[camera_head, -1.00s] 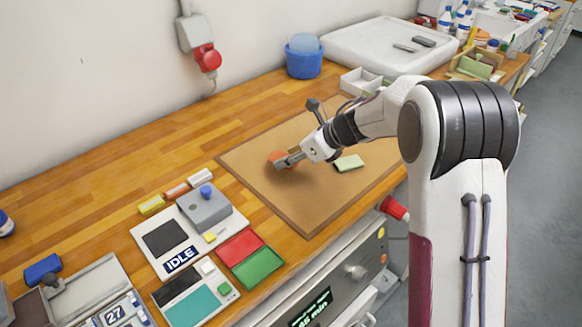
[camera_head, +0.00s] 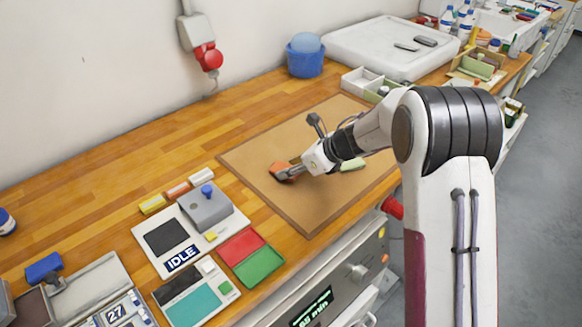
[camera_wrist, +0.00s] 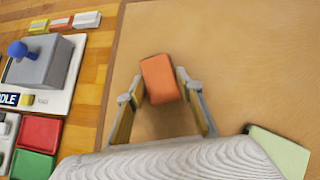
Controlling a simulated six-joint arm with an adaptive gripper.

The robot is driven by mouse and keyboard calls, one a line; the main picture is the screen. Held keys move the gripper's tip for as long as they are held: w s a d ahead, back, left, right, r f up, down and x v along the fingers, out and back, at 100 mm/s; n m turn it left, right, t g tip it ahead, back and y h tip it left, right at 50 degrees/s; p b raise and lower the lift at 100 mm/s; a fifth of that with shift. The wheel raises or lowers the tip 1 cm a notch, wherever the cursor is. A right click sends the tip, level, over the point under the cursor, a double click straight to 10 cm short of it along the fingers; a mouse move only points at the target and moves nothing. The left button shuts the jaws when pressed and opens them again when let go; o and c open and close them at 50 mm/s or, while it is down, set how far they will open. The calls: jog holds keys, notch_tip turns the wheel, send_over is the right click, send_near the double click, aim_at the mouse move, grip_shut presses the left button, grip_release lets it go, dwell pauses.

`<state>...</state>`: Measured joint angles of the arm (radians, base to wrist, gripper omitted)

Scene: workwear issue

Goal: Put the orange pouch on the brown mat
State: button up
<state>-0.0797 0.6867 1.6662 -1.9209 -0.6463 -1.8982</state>
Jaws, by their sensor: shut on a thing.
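The orange pouch (camera_head: 281,169) is between the fingers of my gripper (camera_head: 290,174), over the left part of the brown mat (camera_head: 310,211). In the wrist view the orange pouch (camera_wrist: 161,78) sits at the fingertips of my gripper (camera_wrist: 163,88), which is shut on it. The brown mat (camera_wrist: 240,60) lies beneath and around it. I cannot tell whether the pouch touches the mat or is slightly above it.
A light green item (camera_head: 352,164) lies on the mat, partly behind my arm. Left of the mat stand a grey box with a blue knob (camera_head: 206,206) and red (camera_head: 240,248) and green (camera_head: 258,267) trays. The mat's front area is clear.

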jog(key=shift+f, duration=0.15)
jog(key=o, duration=1.2)
jog(key=shift+s+d+r, duration=0.1)
jog(key=shift+d+r, duration=0.05)
jog(key=shift+r, duration=0.3)
jog(key=v, duration=1.1)
jog(key=shift+s+d, duration=0.1)
jog(key=shift+s, duration=0.05)
jog(key=shift+r, duration=0.1)
